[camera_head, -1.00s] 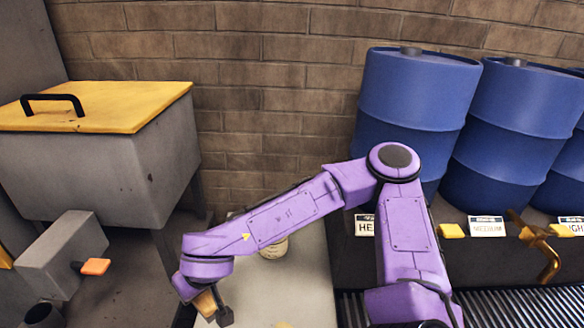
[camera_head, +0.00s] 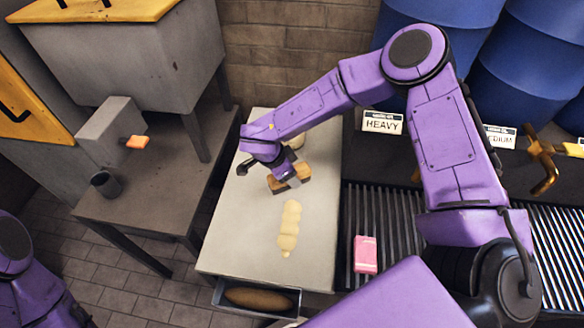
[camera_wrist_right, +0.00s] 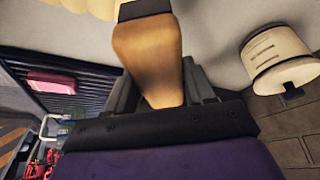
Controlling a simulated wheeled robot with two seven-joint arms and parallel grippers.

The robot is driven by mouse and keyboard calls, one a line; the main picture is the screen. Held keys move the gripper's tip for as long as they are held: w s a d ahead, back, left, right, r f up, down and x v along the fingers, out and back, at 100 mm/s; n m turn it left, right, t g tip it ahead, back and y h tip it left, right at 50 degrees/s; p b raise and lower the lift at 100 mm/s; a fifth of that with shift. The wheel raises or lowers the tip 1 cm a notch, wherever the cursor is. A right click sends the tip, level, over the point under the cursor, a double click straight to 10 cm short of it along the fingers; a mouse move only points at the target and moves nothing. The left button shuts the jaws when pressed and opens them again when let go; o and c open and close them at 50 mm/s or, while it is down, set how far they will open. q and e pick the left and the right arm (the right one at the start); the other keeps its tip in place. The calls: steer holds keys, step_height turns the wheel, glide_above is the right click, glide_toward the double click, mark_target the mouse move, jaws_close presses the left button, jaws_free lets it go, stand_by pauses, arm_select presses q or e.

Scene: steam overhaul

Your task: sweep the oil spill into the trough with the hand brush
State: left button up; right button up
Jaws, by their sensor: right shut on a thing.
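The oil spill (camera_head: 289,228) is a pale yellow, lumpy streak on the light bench top (camera_head: 233,235). The trough (camera_head: 228,297) is a grey metal tray at the bench's front end, with something dark brown inside. My right gripper (camera_head: 277,172) is shut on the hand brush (camera_head: 293,180), just beyond the far end of the spill. The brush's tan handle (camera_wrist_right: 150,58) also shows in the right wrist view, between my fingers. Whether the bristles touch the bench is hard to tell. My left gripper is out of view; only part of that arm shows at lower left.
A pale labelled can (camera_wrist_right: 275,55) stands on the bench beyond the brush. A pink block (camera_head: 365,254) lies on the slatted surface (camera_head: 385,210) at right. A lower grey table (camera_head: 150,190) stands left. Blue drums (camera_head: 545,50) stand at the back right.

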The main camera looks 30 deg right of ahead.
steer(key=m, duration=0.2)
steer(key=f+m+g, duration=0.1)
steer(key=w+d+m+g, duration=0.1)
steer(key=m, duration=0.1)
steer(key=shift+f+m+y+p, duration=0.15)
steer(key=shift+m+y+p, duration=0.15)
steer(key=shift+p, duration=0.1)
steer(key=shift+s+f+m+g, duration=0.1)
steer(key=shift+f+m+g, duration=0.15)
steer(key=shift+m, duration=0.35)
steer(key=shift+s+y, duration=0.15)
steer(key=shift+y, duration=0.15)
steer(key=shift+s+f+b, duration=0.1)
steer(key=shift+f+b, duration=0.2)
steer(key=shift+b, duration=0.2)
steer(key=f+b, duration=0.3)
steer(key=f, duration=0.1)
steer(key=shift+w+f+b, duration=0.2)
steer(key=shift+b, duration=0.1)
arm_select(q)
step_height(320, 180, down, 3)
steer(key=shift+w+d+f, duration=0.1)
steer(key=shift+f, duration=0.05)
arm_select(e)
steer(key=shift+f, duration=0.25)
arm_select(q)
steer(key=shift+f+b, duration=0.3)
steer(key=shift+b, duration=0.2)
arm_select(e)
steer(key=shift+f, duration=0.5)
